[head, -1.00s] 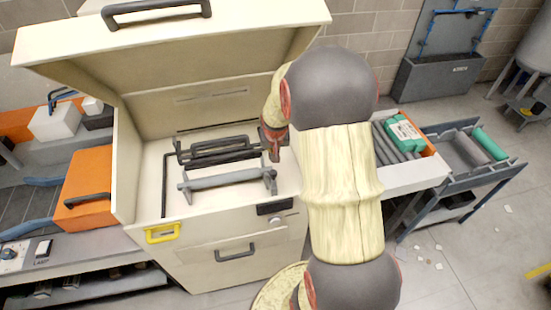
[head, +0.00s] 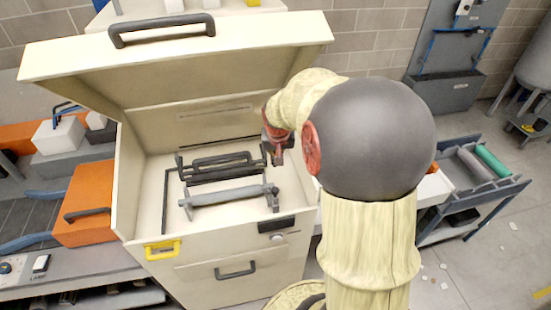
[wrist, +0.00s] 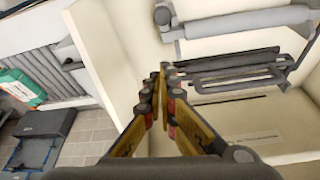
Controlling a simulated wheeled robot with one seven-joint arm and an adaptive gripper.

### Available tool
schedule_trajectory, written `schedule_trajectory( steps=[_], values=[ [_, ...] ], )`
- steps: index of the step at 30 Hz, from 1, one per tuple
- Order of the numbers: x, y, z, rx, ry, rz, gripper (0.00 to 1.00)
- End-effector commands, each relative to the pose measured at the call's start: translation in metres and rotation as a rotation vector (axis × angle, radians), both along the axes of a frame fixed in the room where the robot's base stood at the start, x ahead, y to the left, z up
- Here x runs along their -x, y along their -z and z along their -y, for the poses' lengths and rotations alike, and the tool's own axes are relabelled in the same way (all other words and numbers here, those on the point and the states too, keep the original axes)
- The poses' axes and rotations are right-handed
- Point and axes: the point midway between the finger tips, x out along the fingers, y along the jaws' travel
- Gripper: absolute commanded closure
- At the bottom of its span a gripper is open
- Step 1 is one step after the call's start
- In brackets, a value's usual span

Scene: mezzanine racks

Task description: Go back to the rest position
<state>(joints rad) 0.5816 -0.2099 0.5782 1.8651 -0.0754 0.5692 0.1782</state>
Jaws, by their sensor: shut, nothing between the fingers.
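My gripper (head: 277,158) is above the right side of an open cream case (head: 145,225), near the inner right wall. In the wrist view the fingers of my gripper (wrist: 163,75) come together at the tips with nothing between them. A grey bar with end brackets (head: 228,194) lies inside the case, left of the gripper. Behind it lies a dark handle-like frame (head: 220,165). In the wrist view the bar (wrist: 240,20) and the dark frame (wrist: 230,68) are to the right of the fingers, apart from them.
The raised lid (head: 230,55) stands over the back of the case. An orange box (head: 85,205) is to the left. A grey cart (head: 470,195) with a green roll (head: 492,160) stands to the right. A green box (wrist: 22,88) lies beside grey tubes in the wrist view.

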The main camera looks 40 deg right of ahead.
Motion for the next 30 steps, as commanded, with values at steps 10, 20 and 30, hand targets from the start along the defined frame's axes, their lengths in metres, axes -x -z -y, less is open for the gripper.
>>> schedule_trajectory(
  steps=[10, 20, 30],
  values=[
    [0.001, 0.0, 0.0, 0.001, -0.006, -0.004, 1.0],
    [0.064, 0.01, -0.06, -0.075, -0.102, -0.136, 1.0],
    [0.124, 0.007, -0.193, -0.036, -0.391, -0.084, 1.0]
  ],
)
